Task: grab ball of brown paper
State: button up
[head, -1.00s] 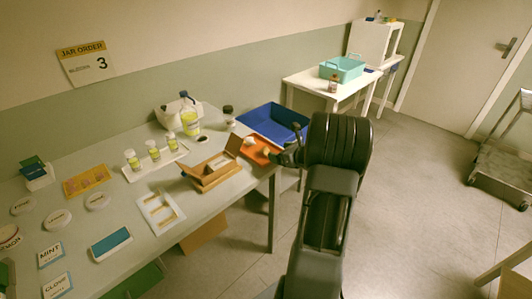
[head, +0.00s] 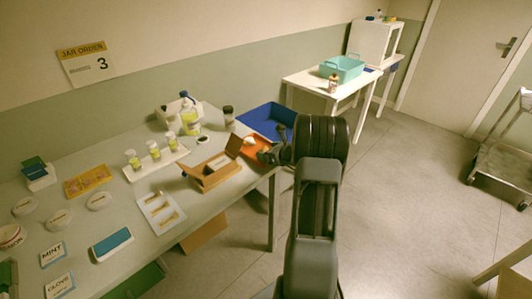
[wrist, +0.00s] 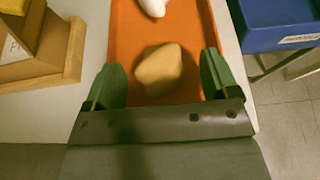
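The ball of brown paper (wrist: 160,70) lies on an orange tray (wrist: 125,30) in the wrist view. It is a light tan lump with blunt facets. My gripper (wrist: 160,82) is open, with one green finger on each side of the ball and a gap to both. The wrist view does not clearly show how far the fingertips are above the tray. In the head view my gripper (head: 268,155) is at the orange tray (head: 252,142) near the table's right end, and my arm hides the ball there.
A white object (wrist: 154,7) lies farther up the tray. A wooden box (head: 211,172) stands left of the tray, and a blue bin (head: 268,118) is beyond it. Several jars stand in a white rack (head: 160,165). The floor right of the table is open.

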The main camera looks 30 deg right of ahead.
jog(key=c, duration=1)
jog(key=shift+o, duration=0.2)
jog(key=shift+r, duration=0.15)
